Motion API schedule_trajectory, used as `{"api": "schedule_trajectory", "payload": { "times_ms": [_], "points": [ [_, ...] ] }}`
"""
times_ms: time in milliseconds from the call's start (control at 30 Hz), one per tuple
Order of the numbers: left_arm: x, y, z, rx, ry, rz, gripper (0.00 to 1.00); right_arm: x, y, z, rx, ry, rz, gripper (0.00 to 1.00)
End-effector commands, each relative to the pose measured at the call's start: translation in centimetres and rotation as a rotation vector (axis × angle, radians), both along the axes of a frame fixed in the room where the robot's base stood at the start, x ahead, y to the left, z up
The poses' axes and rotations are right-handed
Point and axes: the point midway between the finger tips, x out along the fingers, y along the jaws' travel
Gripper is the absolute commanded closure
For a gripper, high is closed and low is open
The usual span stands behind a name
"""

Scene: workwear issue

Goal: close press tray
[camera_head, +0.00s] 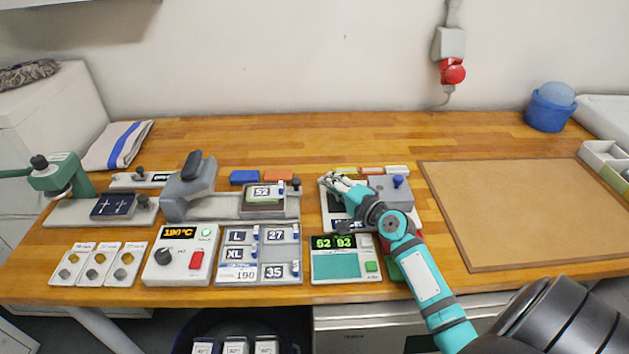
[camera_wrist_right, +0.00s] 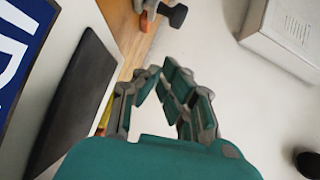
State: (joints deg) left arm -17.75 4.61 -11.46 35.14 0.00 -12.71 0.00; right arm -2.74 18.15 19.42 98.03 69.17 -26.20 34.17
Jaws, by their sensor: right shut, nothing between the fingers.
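The grey press (camera_head: 190,188) stands on the left half of the table. Its tray (camera_head: 264,202) lies to the right of the press head, out in the open on the pale base rail, and carries a piece labelled 52 (camera_head: 262,191). A small dark knob (camera_head: 296,184) stands at the tray's right end. My right gripper (camera_head: 336,182) is shut and empty, to the right of that knob and apart from it, over the left part of a grey device (camera_head: 391,190). Its fingers (camera_wrist_right: 168,92) show in the right wrist view. My left gripper is not in view.
A box with a red switch (camera_head: 197,260), a size-label board (camera_head: 260,265) and a 62 93 display unit (camera_head: 345,265) line the front. Blue (camera_head: 244,177) and orange (camera_head: 279,176) blocks lie behind the tray. A brown mat (camera_head: 520,210) lies bare at right.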

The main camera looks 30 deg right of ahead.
Motion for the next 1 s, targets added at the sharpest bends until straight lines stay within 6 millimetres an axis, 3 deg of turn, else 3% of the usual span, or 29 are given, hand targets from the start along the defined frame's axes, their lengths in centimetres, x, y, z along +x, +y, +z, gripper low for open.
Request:
{"api": "schedule_trajectory", "payload": {
  "times_ms": [100,200,600,767,867,1000],
  "points": [
    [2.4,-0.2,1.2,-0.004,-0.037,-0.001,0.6,1.3,1.6,0.0,0.003,0.0,0.001,1.0],
    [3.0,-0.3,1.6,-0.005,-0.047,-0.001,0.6,2.0,2.4,-0.3,0.002,0.0,0.0,1.0],
    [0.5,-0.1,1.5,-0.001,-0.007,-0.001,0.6,2.4,3.0,-0.7,-0.001,0.001,0.0,1.0],
    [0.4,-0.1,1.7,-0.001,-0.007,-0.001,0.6,2.7,3.4,-0.6,0.0,0.001,0.001,1.0],
    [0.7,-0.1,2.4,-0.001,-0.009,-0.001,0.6,3.7,5.0,-0.4,0.003,0.0,0.002,1.0],
    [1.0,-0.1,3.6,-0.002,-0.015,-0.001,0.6,5.8,8.5,-0.2,0.005,0.0,0.004,1.0]
  ]
}}
